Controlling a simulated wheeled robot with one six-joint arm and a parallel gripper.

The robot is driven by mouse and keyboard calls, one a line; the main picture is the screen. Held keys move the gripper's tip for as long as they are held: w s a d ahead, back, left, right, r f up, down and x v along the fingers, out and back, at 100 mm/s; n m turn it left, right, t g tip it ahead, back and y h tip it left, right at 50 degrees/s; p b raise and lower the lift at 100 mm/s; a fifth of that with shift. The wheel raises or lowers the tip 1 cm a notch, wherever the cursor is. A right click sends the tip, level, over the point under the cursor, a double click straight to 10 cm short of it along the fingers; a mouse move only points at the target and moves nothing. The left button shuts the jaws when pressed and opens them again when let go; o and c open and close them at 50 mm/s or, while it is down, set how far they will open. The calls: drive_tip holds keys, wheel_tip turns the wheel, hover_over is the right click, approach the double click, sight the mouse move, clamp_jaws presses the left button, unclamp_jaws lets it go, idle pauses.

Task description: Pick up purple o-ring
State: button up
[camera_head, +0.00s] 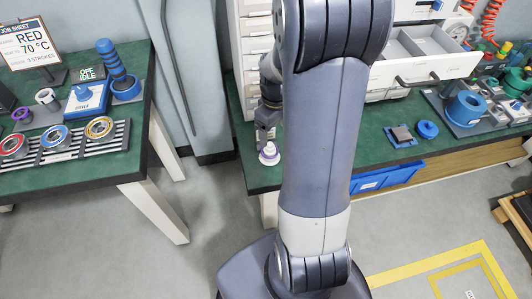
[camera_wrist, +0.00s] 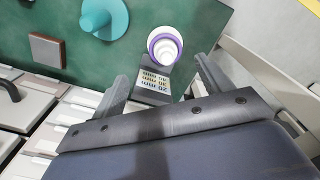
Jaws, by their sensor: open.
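The purple o-ring (camera_wrist: 151,44) sits around a white stepped cone (camera_wrist: 167,49) on a dark base marked with mm sizes. In the head view the white cone (camera_head: 269,148) stands near the front left edge of the green bench, with the purple o-ring (camera_head: 263,156) low around it. My gripper (camera_wrist: 164,78) is open and empty in the wrist view, its two fingers apart on either side of the marked base, short of the cone. In the head view my gripper (camera_head: 266,134) is just behind the cone, partly hidden by my arm.
White drawers (camera_head: 254,50) stand behind. A left table (camera_head: 90,165) holds a ring rack (camera_head: 65,148) and a job sheet (camera_head: 30,43). A blue bin (camera_head: 385,180) hangs below the bench.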

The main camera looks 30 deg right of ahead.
sight(271, 144)
drive_tip(key=f, duration=0.2)
drive_tip(key=f+b, duration=0.1)
drive_tip(key=f, duration=0.5)
drive_tip(key=shift+a+f+b, duration=0.15)
drive_tip(key=shift+a+b, duration=0.15)
drive_tip(key=shift+a, duration=0.1)
drive_tip(key=shift+f, duration=0.25)
drive_tip(key=shift+c, duration=0.3)
drive_tip(key=c, duration=1.1)
